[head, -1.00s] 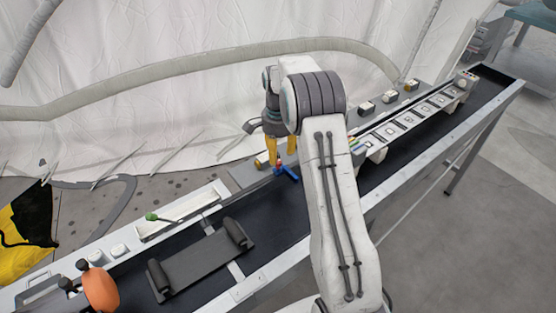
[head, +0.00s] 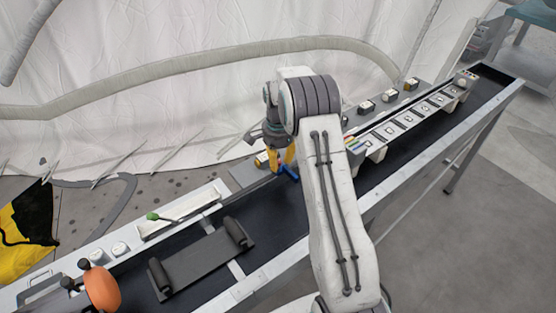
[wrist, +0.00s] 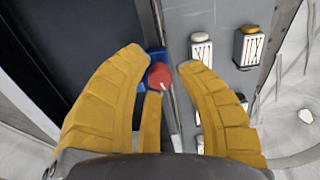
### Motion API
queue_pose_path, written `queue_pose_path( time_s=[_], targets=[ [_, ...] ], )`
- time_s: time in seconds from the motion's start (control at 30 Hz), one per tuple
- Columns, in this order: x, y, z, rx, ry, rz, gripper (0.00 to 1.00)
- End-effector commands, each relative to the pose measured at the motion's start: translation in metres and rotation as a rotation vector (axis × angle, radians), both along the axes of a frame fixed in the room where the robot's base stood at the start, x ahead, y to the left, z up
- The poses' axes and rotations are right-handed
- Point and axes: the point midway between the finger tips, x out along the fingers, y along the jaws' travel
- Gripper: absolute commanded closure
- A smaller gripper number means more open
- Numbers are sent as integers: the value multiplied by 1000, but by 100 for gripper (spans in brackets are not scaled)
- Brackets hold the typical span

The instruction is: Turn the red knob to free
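The red knob (wrist: 159,75) shows in the wrist view, on or just above a blue part (wrist: 156,58) at the edge of the dark belt. My gripper (wrist: 165,62) is open, with its yellow fingers on either side of the knob. The left fingertip is close to the knob and there is a wider gap to the right finger; I cannot tell whether either touches. In the head view my gripper (head: 281,162) points down at the belt's far edge, beside the blue part (head: 290,173). The knob is hidden there by the fingers.
In the head view, a green-tipped lever (head: 153,216), a dark roller plate (head: 200,262) and an orange round part (head: 102,288) lie to the left.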

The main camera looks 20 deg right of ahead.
Motion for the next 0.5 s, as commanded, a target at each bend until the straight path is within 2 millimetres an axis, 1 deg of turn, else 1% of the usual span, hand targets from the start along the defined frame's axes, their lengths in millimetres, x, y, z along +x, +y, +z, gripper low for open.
queue_pose_path(
  time_s=[0.03,0.33,0.5],
  targets=[
    [0,0,0,0,0,0,74],
    [0,0,0,0,0,0,100],
    [0,0,0,0,0,0,100]
  ],
)
